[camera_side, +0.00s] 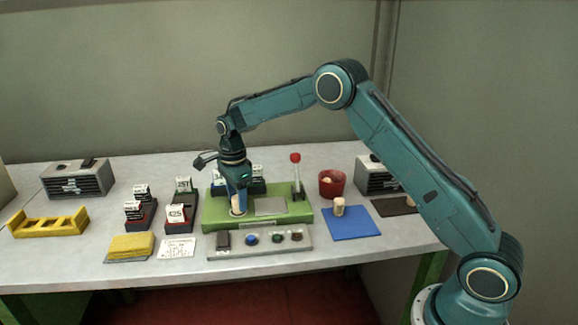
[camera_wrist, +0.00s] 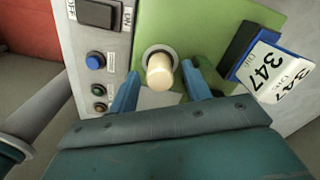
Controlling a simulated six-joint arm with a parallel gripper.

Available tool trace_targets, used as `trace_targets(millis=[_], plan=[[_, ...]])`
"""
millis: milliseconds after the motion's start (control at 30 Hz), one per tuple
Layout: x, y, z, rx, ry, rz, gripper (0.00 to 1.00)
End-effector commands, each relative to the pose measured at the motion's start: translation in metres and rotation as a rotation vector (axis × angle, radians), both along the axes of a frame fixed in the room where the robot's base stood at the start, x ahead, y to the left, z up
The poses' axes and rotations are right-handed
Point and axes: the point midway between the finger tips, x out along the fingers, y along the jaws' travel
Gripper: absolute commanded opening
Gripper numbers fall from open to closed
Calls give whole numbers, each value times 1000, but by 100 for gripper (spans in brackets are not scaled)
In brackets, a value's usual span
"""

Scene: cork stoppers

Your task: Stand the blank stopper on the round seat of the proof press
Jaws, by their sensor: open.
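A plain pale stopper (camera_wrist: 160,76) stands upright on the round seat (camera_wrist: 147,52) of the green proof press (camera_side: 304,214); it also shows in the side view (camera_side: 236,205). I see no mark on its top. My gripper (camera_wrist: 160,84) is open, with one blue finger on each side of the stopper and gaps visible between. In the side view my gripper (camera_side: 238,203) points down over the seat and partly hides the stopper. Another light stopper (camera_side: 339,206) stands on the blue mat (camera_side: 352,228) to the right.
A lever with a red knob (camera_side: 295,158) rises at the press's right. A button panel (camera_side: 215,252) lies in front. A numbered card block (camera_wrist: 236,50) stands beside the press. A red cup (camera_side: 332,190) is behind the blue mat. A yellow rack (camera_side: 48,225) sits far left.

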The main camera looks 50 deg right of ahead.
Motion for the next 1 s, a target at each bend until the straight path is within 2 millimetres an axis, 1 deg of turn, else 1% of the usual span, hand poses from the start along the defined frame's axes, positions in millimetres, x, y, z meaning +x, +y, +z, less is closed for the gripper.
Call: trace_targets(millis=[267, 500, 600, 800, 1000], plan=[[0, 0, 39, 0, -3, 0, 48], [1, 0, 79, 0, -3, 0, 48], [1, 0, 92, 0, -3, 0, 48], [0, 0, 107, 0, 0, 0, 48], [0, 0, 111, 0, 0, 0, 48]])
